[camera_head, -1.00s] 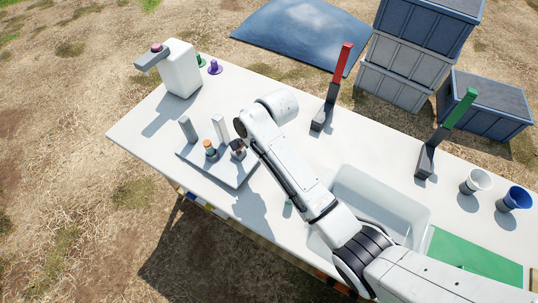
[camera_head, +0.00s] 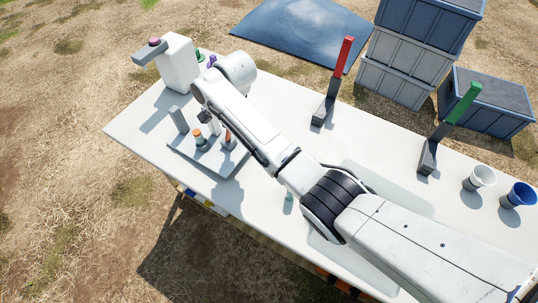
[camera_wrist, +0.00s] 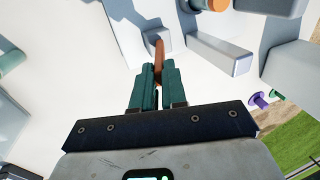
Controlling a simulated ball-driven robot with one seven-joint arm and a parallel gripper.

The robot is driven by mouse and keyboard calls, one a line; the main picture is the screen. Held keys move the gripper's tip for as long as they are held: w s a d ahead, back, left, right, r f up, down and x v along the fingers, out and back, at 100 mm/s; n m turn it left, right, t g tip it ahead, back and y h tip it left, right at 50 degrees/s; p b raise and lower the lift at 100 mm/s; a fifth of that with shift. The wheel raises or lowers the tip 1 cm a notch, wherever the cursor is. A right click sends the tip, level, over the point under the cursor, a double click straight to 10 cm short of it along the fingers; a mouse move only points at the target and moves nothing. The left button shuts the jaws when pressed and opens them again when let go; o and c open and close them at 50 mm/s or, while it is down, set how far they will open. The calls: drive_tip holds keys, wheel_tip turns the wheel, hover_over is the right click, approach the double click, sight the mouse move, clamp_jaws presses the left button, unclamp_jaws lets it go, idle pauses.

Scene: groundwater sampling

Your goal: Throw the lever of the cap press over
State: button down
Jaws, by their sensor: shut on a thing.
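The cap press is a light grey base plate (camera_head: 215,168) with two grey posts on the left of the table. A small orange-capped bottle (camera_head: 198,138) stands on it between the posts. The press's brown-orange lever (camera_head: 228,138) stands on the right side of the plate; it also shows in the wrist view (camera_wrist: 159,46). My gripper (camera_wrist: 158,72) has its teal fingers shut on this lever, with the lever's tip between them. In the head view my arm hides most of the gripper.
A red-handled lever (camera_head: 341,62) and a green-handled lever (camera_head: 462,103) stand at the back.

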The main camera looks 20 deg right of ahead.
drive_tip(key=shift+w+a+r, duration=0.1)
drive_tip(key=shift+w+a, duration=0.2)
drive_tip(key=shift+w, duration=0.05)
drive_tip(key=w+a+b, duration=0.1)
drive_tip(key=b, duration=0.1)
drive_tip(key=w+g+h+b, duration=0.1)
drive_tip(key=b, duration=0.2)
drive_tip(key=shift+w+a+r+g, duration=0.1)
drive_tip(key=shift+w+a+g, duration=0.2)
drive_tip(key=shift+a, duration=0.1)
drive_tip(key=shift+w+b, duration=0.1)
drive_tip(key=shift+b, duration=0.45)
